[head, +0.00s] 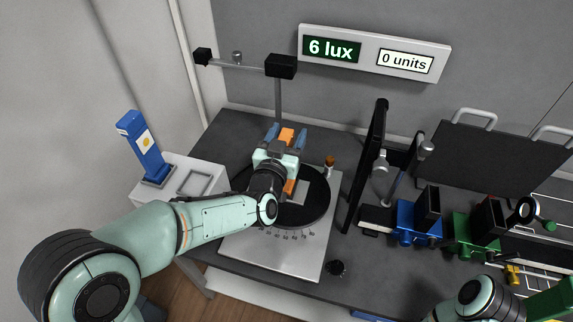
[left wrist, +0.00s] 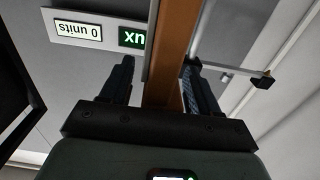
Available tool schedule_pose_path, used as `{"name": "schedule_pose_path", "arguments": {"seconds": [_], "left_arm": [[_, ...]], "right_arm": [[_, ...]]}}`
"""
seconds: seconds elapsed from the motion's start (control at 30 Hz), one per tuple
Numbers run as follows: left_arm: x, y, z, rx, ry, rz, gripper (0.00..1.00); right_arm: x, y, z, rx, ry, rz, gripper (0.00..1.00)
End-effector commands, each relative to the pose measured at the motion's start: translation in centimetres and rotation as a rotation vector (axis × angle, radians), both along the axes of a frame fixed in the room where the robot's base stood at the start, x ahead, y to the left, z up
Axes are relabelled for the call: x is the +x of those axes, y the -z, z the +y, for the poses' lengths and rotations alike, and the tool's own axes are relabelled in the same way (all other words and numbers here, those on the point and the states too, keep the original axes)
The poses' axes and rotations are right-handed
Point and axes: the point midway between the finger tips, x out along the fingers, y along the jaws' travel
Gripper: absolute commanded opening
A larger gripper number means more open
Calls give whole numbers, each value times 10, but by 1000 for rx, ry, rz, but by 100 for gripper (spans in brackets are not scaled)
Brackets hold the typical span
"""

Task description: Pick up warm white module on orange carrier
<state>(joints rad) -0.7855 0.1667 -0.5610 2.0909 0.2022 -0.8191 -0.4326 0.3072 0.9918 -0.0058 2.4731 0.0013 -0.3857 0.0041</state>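The orange carrier (head: 287,136) stands upright over the black round turntable (head: 318,203), and its lower part shows below my left gripper. My left gripper (head: 285,138) is at the carrier, one finger on each side of it. In the left wrist view the carrier (left wrist: 170,70) is an orange-brown bar between the fingers. A gap shows by the left finger; the right finger is close to or against the bar. The gripper looks open around it. I cannot make out the warm white module's face.
A blue stand (head: 145,148) with a sun-marked card is on the white side table (head: 180,198). A black upright panel (head: 367,165) stands right of the turntable. Blue (head: 412,222) and green (head: 474,234) blocks sit farther right. The display (head: 372,53) reads 6 lux, 0 units.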

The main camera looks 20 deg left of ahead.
Motion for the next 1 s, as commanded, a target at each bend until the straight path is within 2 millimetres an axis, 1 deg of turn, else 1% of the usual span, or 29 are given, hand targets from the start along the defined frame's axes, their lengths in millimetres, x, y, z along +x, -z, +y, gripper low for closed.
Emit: {"name": "schedule_pose_path", "arguments": {"seconds": [0.03,0.07,0.1,0.17,0.2,0.5,0.67,0.77,0.87,1.0], "left_arm": [[0,0,0,0,0,0,45],[0,0,0,0,0,0,36],[0,0,0,0,0,0,23],[0,0,0,0,0,0,3],[0,0,0,0,0,0,0],[0,-2,0,0,0,-2,0],[0,-14,0,-2,0,-4,0],[0,-29,0,-4,0,-5,0],[0,-53,0,-4,-1,-7,0],[0,-96,0,-5,0,-8,0]], "right_arm": [[0,0,0,0,0,0,0],[0,0,0,0,0,0,0],[0,0,0,0,0,0,0],[0,0,0,0,0,0,0],[0,0,0,0,0,0,0],[0,-1,0,0,0,0,0],[1,-4,0,0,0,-1,0],[2,-8,0,0,0,-3,0],[4,-15,0,0,0,-6,0],[9,-30,0,0,-1,-11,0]]}}
